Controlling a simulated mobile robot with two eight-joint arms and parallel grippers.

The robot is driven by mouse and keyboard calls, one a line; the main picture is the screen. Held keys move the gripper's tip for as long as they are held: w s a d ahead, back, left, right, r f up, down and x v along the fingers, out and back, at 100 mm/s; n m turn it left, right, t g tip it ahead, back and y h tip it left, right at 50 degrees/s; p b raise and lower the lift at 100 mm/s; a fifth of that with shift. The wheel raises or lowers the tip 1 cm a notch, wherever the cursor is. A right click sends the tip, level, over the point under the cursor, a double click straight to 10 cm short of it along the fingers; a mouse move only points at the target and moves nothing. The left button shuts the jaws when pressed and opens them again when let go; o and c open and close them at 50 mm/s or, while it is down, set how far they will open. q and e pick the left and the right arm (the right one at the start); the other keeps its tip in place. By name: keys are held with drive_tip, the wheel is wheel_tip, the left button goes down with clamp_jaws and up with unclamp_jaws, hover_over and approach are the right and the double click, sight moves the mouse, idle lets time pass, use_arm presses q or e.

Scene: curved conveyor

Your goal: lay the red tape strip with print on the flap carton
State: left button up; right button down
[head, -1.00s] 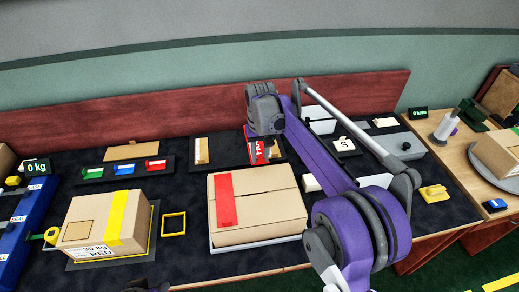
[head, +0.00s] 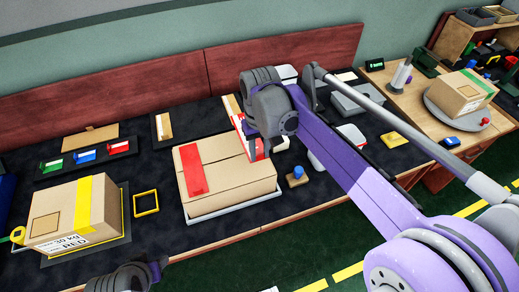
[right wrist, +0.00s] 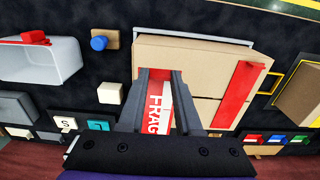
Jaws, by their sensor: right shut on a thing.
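The flap carton (head: 235,178) is brown with closed flaps. A plain red strip (head: 190,168) lies along its left part. My right gripper (head: 249,145) is at the carton's back right edge, shut on the red tape strip with white print (head: 243,126). Whether the strip touches the carton cannot be told. A dark end of my left arm (head: 128,277) shows at the bottom edge; its jaws are unclear.
A taped carton (head: 70,215) and a yellow square frame (head: 146,202) stand left of the flap carton. A blue-knobbed block (head: 297,175) is close on its right. A strip board (head: 85,155) lies behind left. A round turntable (head: 436,107) with a carton is far right.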

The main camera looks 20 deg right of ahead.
drive_tip(key=shift+f+b, duration=2.35)
drive_tip(key=shift+f, duration=1.6)
drive_tip(key=c, duration=0.5)
unclamp_jaws()
wheel_tip(320, 180, up, 11)
drive_tip(key=shift+f+p, duration=0.1)
drive_tip(key=shift+p, duration=0.5)
